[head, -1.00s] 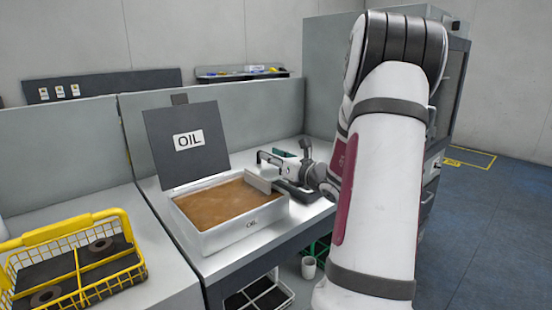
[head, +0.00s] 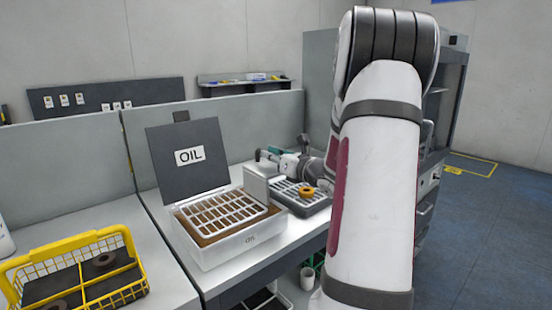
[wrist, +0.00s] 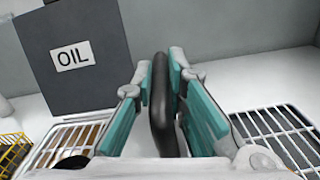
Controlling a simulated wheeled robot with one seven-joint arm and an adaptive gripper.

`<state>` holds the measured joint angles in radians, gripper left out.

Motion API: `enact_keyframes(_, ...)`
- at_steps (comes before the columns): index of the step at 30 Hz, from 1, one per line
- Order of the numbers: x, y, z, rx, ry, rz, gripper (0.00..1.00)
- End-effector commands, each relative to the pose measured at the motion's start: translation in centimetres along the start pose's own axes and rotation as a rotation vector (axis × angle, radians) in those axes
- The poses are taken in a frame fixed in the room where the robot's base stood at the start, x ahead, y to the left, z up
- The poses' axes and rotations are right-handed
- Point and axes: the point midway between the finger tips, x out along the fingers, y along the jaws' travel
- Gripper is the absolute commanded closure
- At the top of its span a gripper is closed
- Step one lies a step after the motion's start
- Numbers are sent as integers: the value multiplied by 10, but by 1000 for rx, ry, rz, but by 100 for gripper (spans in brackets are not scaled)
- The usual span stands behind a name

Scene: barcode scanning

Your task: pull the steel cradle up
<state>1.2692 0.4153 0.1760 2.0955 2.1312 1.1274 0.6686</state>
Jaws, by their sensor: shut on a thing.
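The steel cradle (head: 222,213) is a pale metal grid at the top of the white oil box (head: 240,245), level with or just above its rim. Brown oil shows through its gaps. I see no parts on the grid. A grey upright block (head: 258,184) stands at the box's right end. My gripper (wrist: 160,75) is shut on a black upright handle (wrist: 160,120) between its teal pads. In the head view my gripper (head: 270,155) is above the block, partly hidden by my arm. The grid also shows at lower left in the wrist view (wrist: 68,140).
The box's dark lid (head: 185,180), marked OIL, stands open behind it. Right of the box is a dark tray with a grate (head: 290,187), bearing an orange ring (head: 306,192). A yellow wire basket (head: 75,270) with dark rings stands at the left.

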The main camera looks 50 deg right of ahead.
Motion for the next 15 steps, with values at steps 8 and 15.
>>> enact_keyframes(8, 0, -3, 10, -11, -22, -4, 67)
enact_keyframes(15, 0, -2, 6, -7, -14, -2, 67)
